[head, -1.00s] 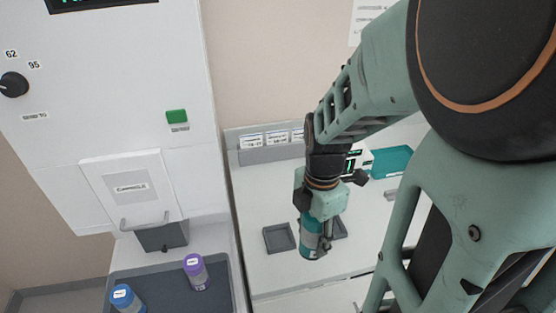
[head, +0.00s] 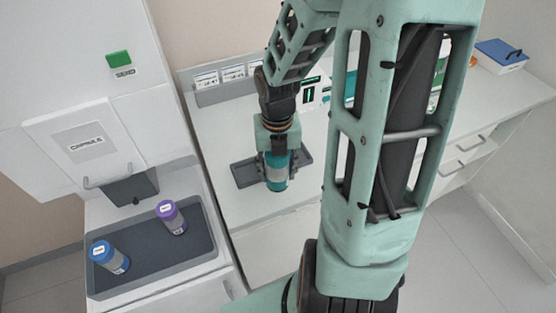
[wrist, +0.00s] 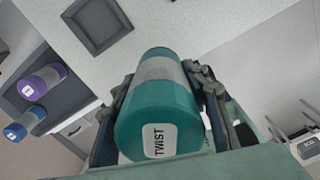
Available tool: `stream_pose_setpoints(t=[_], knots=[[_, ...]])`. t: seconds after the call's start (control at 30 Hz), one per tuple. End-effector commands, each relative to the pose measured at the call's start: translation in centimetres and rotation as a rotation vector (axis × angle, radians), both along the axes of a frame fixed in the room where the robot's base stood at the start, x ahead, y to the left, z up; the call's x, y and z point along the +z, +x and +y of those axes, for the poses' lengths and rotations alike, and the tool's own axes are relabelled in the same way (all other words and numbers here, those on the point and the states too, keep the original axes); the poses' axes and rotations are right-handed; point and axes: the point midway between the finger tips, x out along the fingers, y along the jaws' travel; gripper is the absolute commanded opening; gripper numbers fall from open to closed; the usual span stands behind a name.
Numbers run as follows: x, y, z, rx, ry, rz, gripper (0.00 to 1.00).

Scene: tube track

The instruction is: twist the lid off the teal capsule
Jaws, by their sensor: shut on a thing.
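The teal capsule (head: 277,181) has a grey middle band and hangs upright below my gripper (head: 276,155) in the head view. In the wrist view the capsule (wrist: 160,105) shows its end toward the camera, with a white label reading TWIST. My gripper (wrist: 158,110) is shut on it, with a dark finger on each side. The lid is still on the capsule. I cannot tell whether the capsule's lower end touches the counter.
Dark square dishes (head: 245,173) lie on the white counter (head: 240,210) around the capsule. At left, a dark tray (head: 150,270) holds a blue-capped capsule (head: 108,257) and a purple-capped capsule (head: 171,217). A white machine with a CAPSULE door (head: 85,145) stands behind that tray.

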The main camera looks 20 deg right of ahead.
Motion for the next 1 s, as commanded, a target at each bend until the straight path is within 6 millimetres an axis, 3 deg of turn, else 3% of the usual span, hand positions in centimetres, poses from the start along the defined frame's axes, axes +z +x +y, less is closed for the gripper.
stream_pose_setpoints(t=[0.3, 0.5, 0.73, 1.0], knots=[[-2.6, 3.7, 2.5, 0.461, 0.008, -0.003, 0.13], [-2.6, 6.9, 4.3, 0.703, 0.006, -0.006, 0.13], [-1.6, 9.7, 5.2, 0.856, 0.001, -0.004, 0.13], [-1.2, 10.5, 5.4, 0.875, -0.004, 0.003, 0.13]])
